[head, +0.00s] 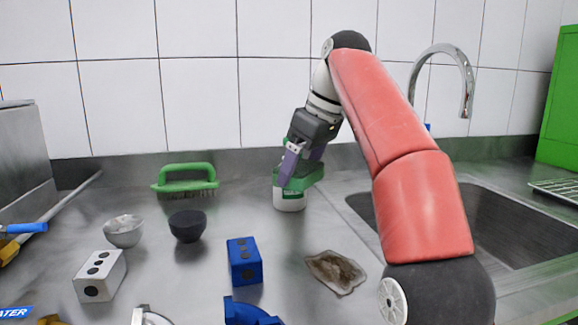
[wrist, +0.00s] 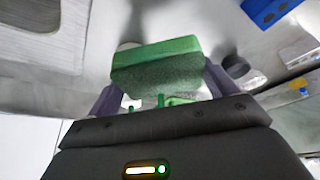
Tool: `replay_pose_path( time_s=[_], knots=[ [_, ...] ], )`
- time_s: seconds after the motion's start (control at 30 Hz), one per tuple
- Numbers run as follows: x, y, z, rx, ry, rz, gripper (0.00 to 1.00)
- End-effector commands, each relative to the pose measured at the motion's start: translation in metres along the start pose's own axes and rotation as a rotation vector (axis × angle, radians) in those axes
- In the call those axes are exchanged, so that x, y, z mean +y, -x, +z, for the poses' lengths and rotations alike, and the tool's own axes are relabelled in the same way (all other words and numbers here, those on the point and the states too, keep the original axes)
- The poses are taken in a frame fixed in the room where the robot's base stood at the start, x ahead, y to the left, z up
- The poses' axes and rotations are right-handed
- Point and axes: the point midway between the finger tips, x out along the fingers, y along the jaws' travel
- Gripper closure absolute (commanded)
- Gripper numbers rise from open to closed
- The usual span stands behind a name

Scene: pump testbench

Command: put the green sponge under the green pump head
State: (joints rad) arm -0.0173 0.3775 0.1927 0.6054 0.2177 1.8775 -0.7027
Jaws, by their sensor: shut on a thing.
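My gripper (head: 299,168) is shut on the green sponge (head: 308,176), with its purple fingers on either side. In the wrist view the sponge (wrist: 155,62) lies across between the fingers. In the head view the sponge overlaps the upper part of a white container with a green label (head: 289,201) on the counter; whether they touch I cannot tell. A bit of white shows past the sponge in the wrist view. I cannot make out a green pump head for certain; small green parts show below the sponge in the wrist view.
A green brush (head: 185,180) stands by the back wall. A light bowl (head: 123,231), a dark bowl (head: 187,226), a white block (head: 100,276) and a blue block (head: 244,262) are at left and front. A brown stain-like patch (head: 336,272) lies before the sink (head: 520,235).

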Motion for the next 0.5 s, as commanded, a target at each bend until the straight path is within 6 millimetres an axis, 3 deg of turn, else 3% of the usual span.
replay_pose_path(
  time_s=[0.13,0.5],
  knots=[
    [0.0089,-0.0039,0.0017,-0.001,-0.001,-0.001,0.36],
    [0.0089,-0.0078,0.0036,-0.001,-0.001,-0.001,0.36]
  ],
)
